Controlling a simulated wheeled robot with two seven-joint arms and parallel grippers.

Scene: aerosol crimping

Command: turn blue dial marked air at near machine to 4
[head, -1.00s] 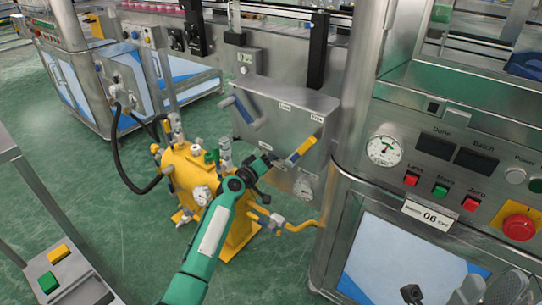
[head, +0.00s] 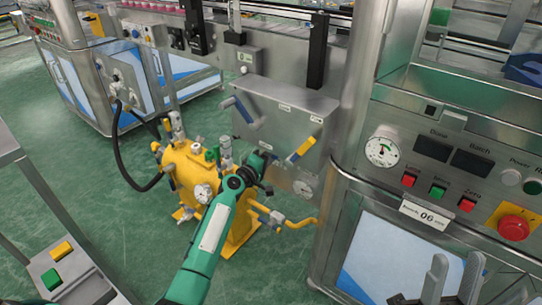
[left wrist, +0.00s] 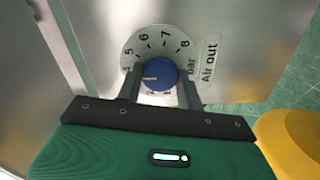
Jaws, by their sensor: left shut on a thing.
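The blue dial (left wrist: 157,74) sits on a round white scale (left wrist: 131,50) with black numbers, beside a label reading "Air out". Its white mark points left and slightly down, just below the 4; the left finger covers part of the scale. My left gripper (left wrist: 158,84) is shut on the dial, one finger on each side. In the head view my left gripper (head: 262,172) is at the steel box (head: 283,120) of the near machine, and the dial is hidden there. My right gripper (head: 452,280) shows at the bottom right, its grey fingers apart and empty.
A yellow tank (head: 188,165) with valves and a gauge stands left of my left arm. A yellow-handled lever (head: 301,149) and a blue-handled lever (head: 240,110) are on the box. A control panel with a red stop button (head: 513,228) is at the right.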

